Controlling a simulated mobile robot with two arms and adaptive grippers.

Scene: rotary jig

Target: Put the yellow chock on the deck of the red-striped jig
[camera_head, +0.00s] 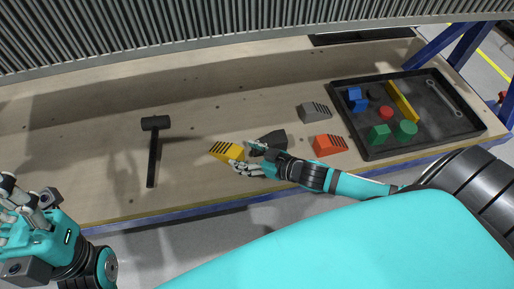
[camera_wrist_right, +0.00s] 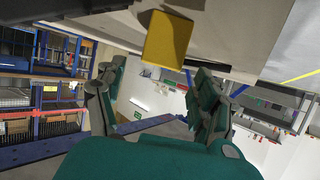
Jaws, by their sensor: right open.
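The yellow chock (camera_head: 227,151) has black stripes on top and lies on the wooden bench near its front edge. My right gripper (camera_head: 246,159) is open just right of the chock, its fingers pointing left towards it. In the right wrist view, the plain yellow face of the chock (camera_wrist_right: 168,40) shows beyond the open fingers (camera_wrist_right: 158,92), with nothing between them. My left gripper (camera_head: 26,200) is at the lower left, off the bench's front edge; whether its fingers are open is unclear. I cannot make out a red-striped jig in either view.
A black tray (camera_head: 446,126) holds coloured blocks and a wrench. A hammer (camera_head: 153,150) lies left. Bench (camera_head: 95,165) between hammer and chock is clear.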

